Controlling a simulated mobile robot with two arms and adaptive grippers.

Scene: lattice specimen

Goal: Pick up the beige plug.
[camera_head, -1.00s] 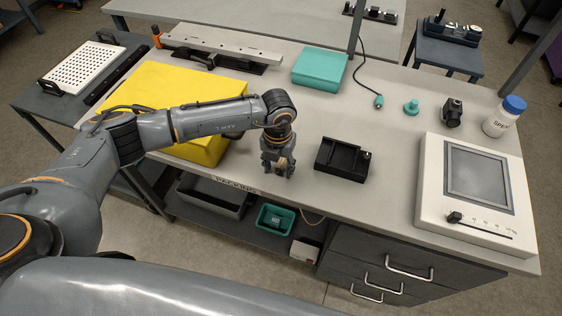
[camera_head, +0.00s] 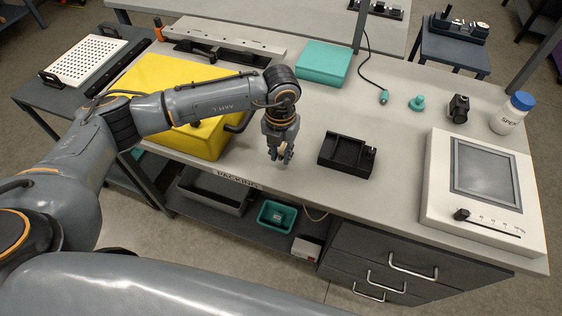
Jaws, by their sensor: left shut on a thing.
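My left gripper (camera_head: 281,157) points down over the front part of the grey workbench (camera_head: 300,190), left of a black tray. It is shut on a small beige thing, the beige plug (camera_head: 284,149), of which only a little shows between the fingers. The rest of the plug is hidden by the fingers. The gripper appears to be a little above the bench top; the exact gap is hard to tell. My right gripper is not in view.
The black tray (camera_head: 336,161) stands just right of the gripper. A yellow case (camera_head: 165,75) lies to the left. A teal box (camera_head: 322,62), a teal knob (camera_head: 417,102), a white bottle (camera_head: 512,112) and a white device with a screen (camera_head: 438,190) stand further off.

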